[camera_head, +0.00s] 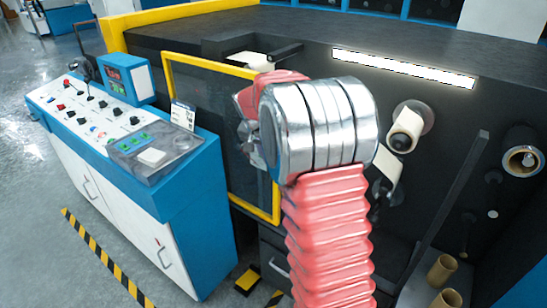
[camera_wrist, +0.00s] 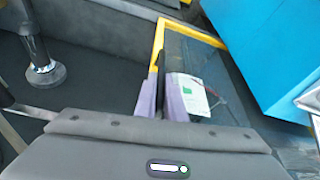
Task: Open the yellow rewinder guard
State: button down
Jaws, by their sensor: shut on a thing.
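The yellow rewinder guard (camera_head: 222,72) is a yellow-framed see-through panel on the dark machine, left of my arm in the head view. Its yellow frame also shows in the wrist view (camera_wrist: 157,45), with the clear panel to the right. My gripper (camera_wrist: 162,92) is shut on the guard's edge, where a dark upright bar, perhaps its handle, lies between the two purple-grey fingers. In the head view my arm's wrist hides the fingers and part of the guard's right side. A white label (camera_wrist: 187,92) shows beside the right finger.
A blue and white control console (camera_head: 150,165) stands left of the guard, close to it. Rollers (camera_head: 405,130) stick out of the dark machine face at right. Cardboard cores (camera_head: 442,270) stand low at right. Striped floor tape (camera_head: 105,258) runs before the console.

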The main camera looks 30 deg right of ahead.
jog(key=shift+d, duration=0.2)
jog(key=c, duration=1.9)
grip_release()
jog(key=shift+w+a, duration=0.1)
jog(key=shift+o, duration=0.3)
jog(key=shift+a+r, duration=0.1)
jog(key=v, duration=1.3)
jog(key=shift+a+r, duration=0.15)
